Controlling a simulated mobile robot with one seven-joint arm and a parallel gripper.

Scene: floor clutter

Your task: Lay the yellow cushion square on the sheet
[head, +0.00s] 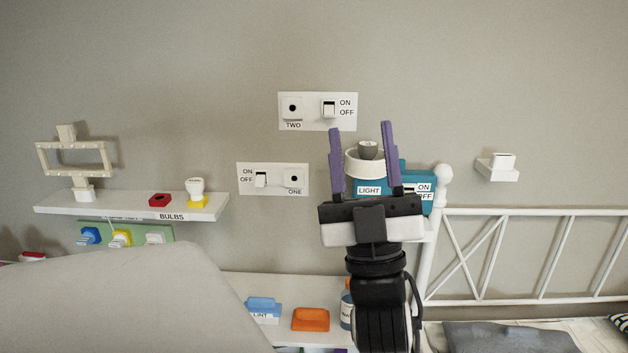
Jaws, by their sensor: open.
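My gripper (361,126) is raised in the middle of the head view, with its two purple fingers pointing up. It is open, and I see nothing held between the fingers. No yellow cushion shows in this view. A bed with a white metal rail (530,213) is at the lower right. A strip of pale sheet (590,338) shows there, cut off by the bottom edge. A grey cushion or folded cloth (510,338) lies on it. My gripper is to the left of the bed and above its level in the picture.
Behind my gripper is a teal box (418,178) labelled LIGHT. Switch plates (318,124) are on the wall. A shelf (130,208) labelled BULBS is at left. A low white surface holds an orange block (310,319), a blue item (263,306) and a bottle (346,310).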

